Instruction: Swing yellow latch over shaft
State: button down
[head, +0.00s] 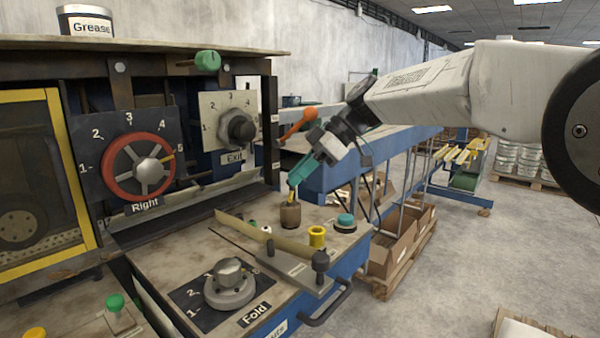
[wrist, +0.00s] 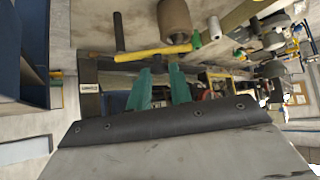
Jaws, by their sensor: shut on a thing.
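My gripper (head: 293,184) has teal fingers and reaches down over the metal worktop from the right. In the wrist view, my gripper's fingertips (wrist: 160,70) meet the yellow latch (wrist: 152,53), a thin bar lying across them, and are shut on it. In the head view only a small yellow part of the latch (head: 291,196) shows, just above the brown roller (head: 290,216). The brown roller also shows beyond the latch in the wrist view (wrist: 175,18). A dark rod (wrist: 120,32) stands out beside the latch's left end; I cannot tell whether it is the shaft.
A yellow spool (head: 317,236) and a teal-topped knob (head: 345,222) sit right of the roller. A tan strip (head: 265,236) and the Fold dial (head: 230,285) lie in front. The red Right dial (head: 140,166) is on the left panel. An orange-knobbed lever (head: 296,124) is behind.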

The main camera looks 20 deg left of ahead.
jog(key=c, duration=1.3)
grip_release()
jog(key=shift+d, duration=0.1)
jog(key=v, duration=0.7)
jog(key=shift+d+r, duration=0.25)
jog(key=shift+d, duration=0.05)
jog(key=shift+w, duration=0.15)
